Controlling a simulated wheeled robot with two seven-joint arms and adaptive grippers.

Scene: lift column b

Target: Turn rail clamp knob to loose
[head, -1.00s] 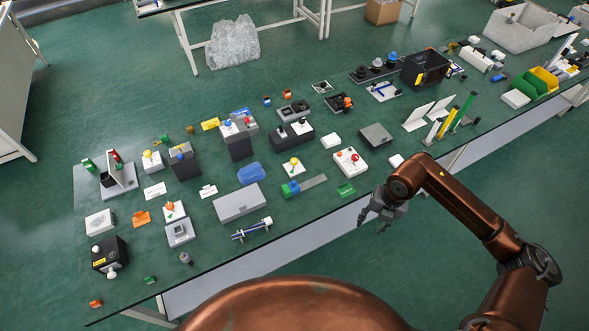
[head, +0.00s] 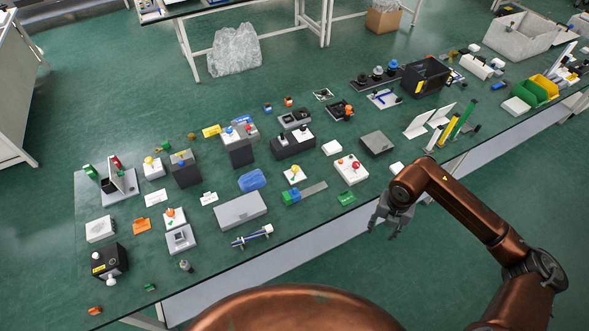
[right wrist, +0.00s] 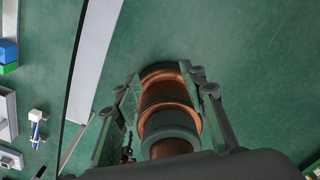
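A blue and green block (head: 291,197) sits on a short grey rail (head: 314,189) near the middle of the table; it looks like the rail clamp. Its knob is too small to make out, and so is its setting. The block also shows at the left edge of the right wrist view (right wrist: 8,53). My right gripper (head: 385,226) is off the table's front edge, to the right of the clamp and apart from it. Its fingers stand apart with nothing held between them. My left gripper is not in view.
A grey flat box (head: 240,210) and a blue rod with white ends (head: 252,236) lie left of the clamp. A white box with red knobs (head: 351,170) stands right of it. Several other fixtures crowd the table. The floor in front is clear.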

